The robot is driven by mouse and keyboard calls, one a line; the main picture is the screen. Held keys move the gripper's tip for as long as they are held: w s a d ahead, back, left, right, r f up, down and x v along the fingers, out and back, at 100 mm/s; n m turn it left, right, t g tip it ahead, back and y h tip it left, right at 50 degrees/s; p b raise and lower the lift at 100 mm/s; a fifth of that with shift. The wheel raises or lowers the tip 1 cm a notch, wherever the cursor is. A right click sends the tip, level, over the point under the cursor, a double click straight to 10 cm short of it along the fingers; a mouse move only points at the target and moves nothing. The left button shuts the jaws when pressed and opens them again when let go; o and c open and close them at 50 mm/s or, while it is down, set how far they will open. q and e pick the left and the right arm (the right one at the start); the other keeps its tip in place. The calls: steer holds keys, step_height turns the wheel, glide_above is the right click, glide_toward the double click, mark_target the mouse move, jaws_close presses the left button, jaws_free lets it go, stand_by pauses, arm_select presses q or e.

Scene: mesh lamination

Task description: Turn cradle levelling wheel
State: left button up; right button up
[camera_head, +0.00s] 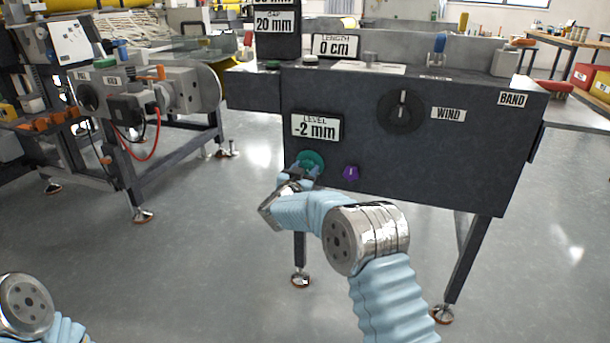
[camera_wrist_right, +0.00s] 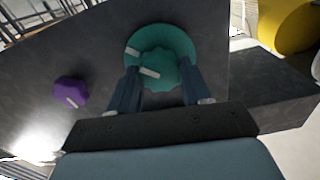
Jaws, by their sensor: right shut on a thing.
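The green levelling wheel (camera_head: 311,158) is on the dark front panel of the cradle, just below the level display (camera_head: 316,127), which reads -2 mm. My right gripper (camera_head: 300,172) is at the wheel in the head view. In the right wrist view the scalloped green wheel (camera_wrist_right: 160,68) sits between the two fingers of my right gripper (camera_wrist_right: 158,88), which is shut on it. Pale marks show on the wheel and on the disc behind it, a little apart. My left gripper is out of view; only part of my left arm shows at the lower left.
A purple knob (camera_head: 351,173) is close to the right of the wheel; it also shows in the wrist view (camera_wrist_right: 70,91). A black WIND dial (camera_head: 402,111) is higher on the panel. A second machine (camera_head: 150,95) stands at the left. The floor in front is clear.

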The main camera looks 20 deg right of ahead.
steer(key=m+b, duration=0.2)
steer(key=m, duration=0.1)
steer(key=m+b, duration=0.3)
steer(key=m, duration=0.1)
steer(key=m+b, duration=0.2)
steer(key=m, duration=0.1)
steer(key=shift+f+m+b, duration=0.3)
steer(key=shift+m+b, duration=0.1)
steer(key=shift+r+m+b, duration=0.1)
steer(key=shift+m+b, duration=0.7)
steer(key=shift+m, duration=0.4)
steer(key=o, duration=1.1)
steer(key=shift+r, duration=0.1)
steer(key=shift+c, duration=0.2)
steer(key=shift+s, duration=0.1)
steer(key=v, duration=1.3)
steer(key=shift+s+a, duration=0.25)
